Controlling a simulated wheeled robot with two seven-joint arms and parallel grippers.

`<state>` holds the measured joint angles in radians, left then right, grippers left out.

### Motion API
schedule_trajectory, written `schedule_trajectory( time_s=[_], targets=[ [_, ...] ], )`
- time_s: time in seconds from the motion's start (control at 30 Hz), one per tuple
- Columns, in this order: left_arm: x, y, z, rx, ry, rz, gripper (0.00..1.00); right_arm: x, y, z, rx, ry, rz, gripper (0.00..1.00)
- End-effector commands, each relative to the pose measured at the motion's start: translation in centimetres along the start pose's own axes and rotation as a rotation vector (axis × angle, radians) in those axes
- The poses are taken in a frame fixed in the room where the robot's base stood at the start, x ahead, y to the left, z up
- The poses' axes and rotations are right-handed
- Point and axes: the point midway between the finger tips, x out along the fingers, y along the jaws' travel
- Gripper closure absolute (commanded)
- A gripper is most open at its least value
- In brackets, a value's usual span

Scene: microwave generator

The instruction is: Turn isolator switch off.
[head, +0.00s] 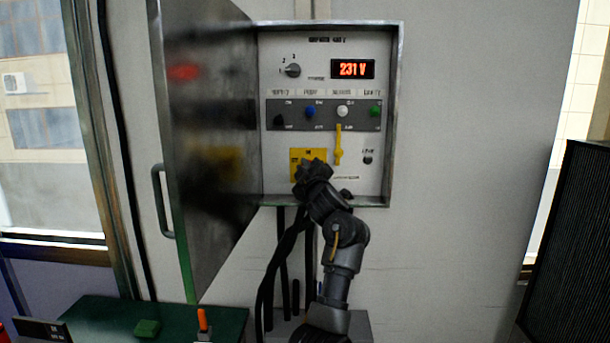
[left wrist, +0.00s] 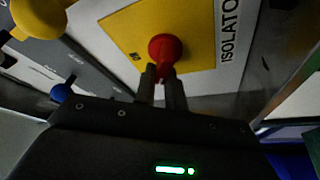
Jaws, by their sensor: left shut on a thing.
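The isolator switch is a red knob (left wrist: 166,50) on a yellow plate (left wrist: 117,30), with "ISOLATO…" printed beside it in the left wrist view. In the head view the yellow plate (head: 297,153) sits at the lower left of the open cabinet's panel, and the knob is hidden behind my gripper. My left gripper (head: 308,171) is at the plate, its arm rising from below. In the left wrist view the fingers (left wrist: 164,86) are close together on the near part of the red knob. My right gripper is not in view.
The cabinet door (head: 208,140) stands open at left. A yellow lever (head: 338,146) is just right of the gripper. Above are a switch row (head: 323,115), a rotary selector (head: 292,70) and a display (head: 353,69) reading 231 V. Black cables (head: 283,260) hang below. A green table (head: 110,318) is lower left.

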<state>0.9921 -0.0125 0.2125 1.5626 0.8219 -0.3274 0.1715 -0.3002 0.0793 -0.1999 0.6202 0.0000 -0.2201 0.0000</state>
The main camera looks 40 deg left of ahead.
Motion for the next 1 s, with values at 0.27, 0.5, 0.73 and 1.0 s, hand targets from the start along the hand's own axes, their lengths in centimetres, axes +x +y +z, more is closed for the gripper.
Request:
schedule_trajectory(
  time_s=[0.27,0.5,0.73,1.0],
  targets=[
    [-0.1,-0.5,0.3,-0.239,-0.002,-0.1,1.0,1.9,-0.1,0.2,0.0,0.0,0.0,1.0],
    [-0.1,-0.6,0.3,-0.407,-0.003,-0.17,1.0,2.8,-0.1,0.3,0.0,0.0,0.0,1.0],
    [-0.1,-0.8,0.3,-0.513,-0.002,-0.215,1.0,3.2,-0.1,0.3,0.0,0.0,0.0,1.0],
    [-0.1,-0.8,0.3,-0.568,-0.001,-0.239,1.0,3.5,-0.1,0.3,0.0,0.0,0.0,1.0]
  ],
)
